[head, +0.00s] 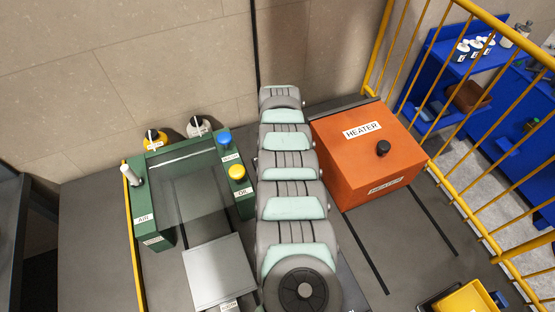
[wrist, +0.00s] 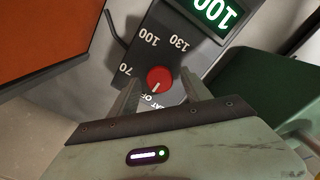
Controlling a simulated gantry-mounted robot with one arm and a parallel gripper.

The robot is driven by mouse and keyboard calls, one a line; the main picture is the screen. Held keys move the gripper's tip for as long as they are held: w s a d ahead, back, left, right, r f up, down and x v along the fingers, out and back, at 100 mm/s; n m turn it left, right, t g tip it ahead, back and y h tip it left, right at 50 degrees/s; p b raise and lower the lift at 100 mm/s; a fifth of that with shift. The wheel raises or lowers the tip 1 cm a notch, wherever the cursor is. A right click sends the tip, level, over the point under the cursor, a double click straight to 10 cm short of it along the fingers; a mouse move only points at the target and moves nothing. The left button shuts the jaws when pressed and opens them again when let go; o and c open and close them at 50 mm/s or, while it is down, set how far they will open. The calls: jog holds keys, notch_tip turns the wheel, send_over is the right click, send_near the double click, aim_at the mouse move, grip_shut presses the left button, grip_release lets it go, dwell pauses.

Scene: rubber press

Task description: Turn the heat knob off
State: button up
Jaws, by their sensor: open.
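The red heat knob (wrist: 159,80) shows in the wrist view on a dark panel (wrist: 172,28) marked 70, 100, 130 and, partly covered, a heat-off label. Its white line points down and slightly left in the picture, toward the partly covered label. The lit green display (wrist: 212,14) above reads 100. My gripper (wrist: 161,86) is open, with one finger on each side of the knob; I cannot tell whether either finger touches it. In the head view my arm hides the knob and the gripper.
The orange heater box (head: 345,170) with a black top knob (head: 383,149) stands right of my arm. A green press (head: 150,202) with blue (head: 224,137) and yellow (head: 237,172) buttons stands left, close to the arm. A yellow railing (head: 446,188) bounds the right side.

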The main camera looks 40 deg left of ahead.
notch_tip(320, 180, up, 10)
jog(key=p, duration=0.1)
jog(key=shift+r, duration=0.2)
dwell(0.5)
